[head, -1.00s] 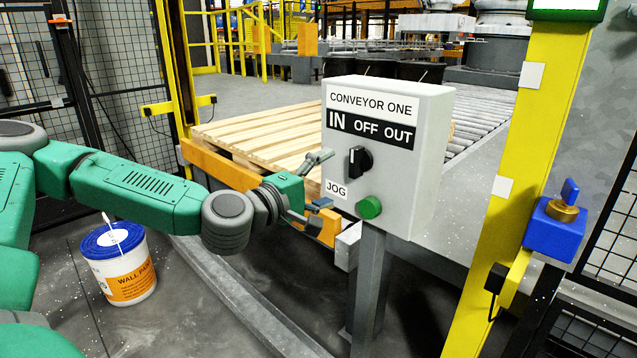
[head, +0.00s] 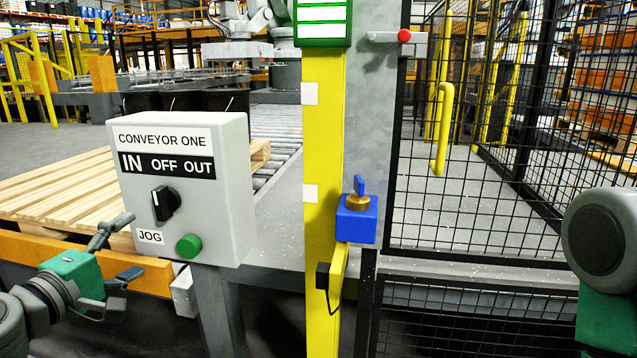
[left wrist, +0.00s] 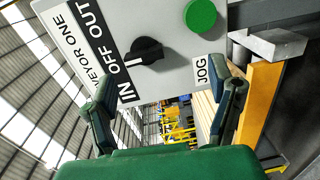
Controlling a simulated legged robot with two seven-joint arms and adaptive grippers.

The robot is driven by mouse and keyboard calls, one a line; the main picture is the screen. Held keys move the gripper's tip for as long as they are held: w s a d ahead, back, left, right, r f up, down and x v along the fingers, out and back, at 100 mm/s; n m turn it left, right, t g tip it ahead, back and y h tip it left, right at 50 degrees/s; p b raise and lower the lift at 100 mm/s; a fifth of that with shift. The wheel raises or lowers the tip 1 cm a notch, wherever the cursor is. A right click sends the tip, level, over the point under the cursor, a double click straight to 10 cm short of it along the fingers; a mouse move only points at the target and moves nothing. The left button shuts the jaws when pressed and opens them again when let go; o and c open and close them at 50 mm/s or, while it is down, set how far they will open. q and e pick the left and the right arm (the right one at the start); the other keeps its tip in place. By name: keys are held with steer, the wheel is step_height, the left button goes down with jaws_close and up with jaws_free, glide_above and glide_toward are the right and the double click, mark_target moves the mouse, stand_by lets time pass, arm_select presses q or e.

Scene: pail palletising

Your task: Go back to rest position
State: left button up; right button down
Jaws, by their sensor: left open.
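My left gripper (head: 122,246) is open and empty in the head view. It stands just left of the conveyor control box (head: 230,190), level with its lower part, apart from the switch. The box carries a black selector knob (head: 166,203) and a green JOG button (head: 189,246). The knob's white mark points toward IN. In the left wrist view, the open fingers (left wrist: 168,92) frame the box face from below, with the knob (left wrist: 144,51) and button (left wrist: 200,16) beyond them. Part of my right arm (head: 600,235) shows at the right edge; its gripper is out of view.
A wooden pallet (head: 60,190) lies behind the control box, beside a roller conveyor (head: 275,130). A yellow post (head: 323,260) with a blue key switch (head: 357,218) stands right of the box. A black mesh gate (head: 470,225) closes off the right side.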

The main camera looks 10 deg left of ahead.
arm_select(q)
steer(key=s+d+f+m+g+h, duration=0.1)
steer(key=s+d+f+m+g, duration=0.25)
steer(key=f, duration=0.35)
steer(key=s+d+f+m+g, duration=0.2)
steer(key=d+f, duration=0.2)
steer(key=f, duration=0.3)
steer(key=s+d+f+m+g+h, duration=0.1)
steer(key=s+d+f+m+g, duration=0.2)
steer(key=f, duration=0.4)
steer(key=s+a+f+m+g+y, duration=0.1)
steer(key=s+f+m+g+y, duration=0.1)
steer(key=s+f+m+g, duration=0.2)
steer(key=s+f+m+g+y, duration=0.2)
steer(key=s+f+m+g, duration=0.2)
steer(key=s+f, duration=0.7)
steer(key=s, duration=0.4)
steer(key=shift+s+a+f, duration=0.2)
steer(key=shift+s+a, duration=0.05)
steer(key=shift+a, duration=0.15)
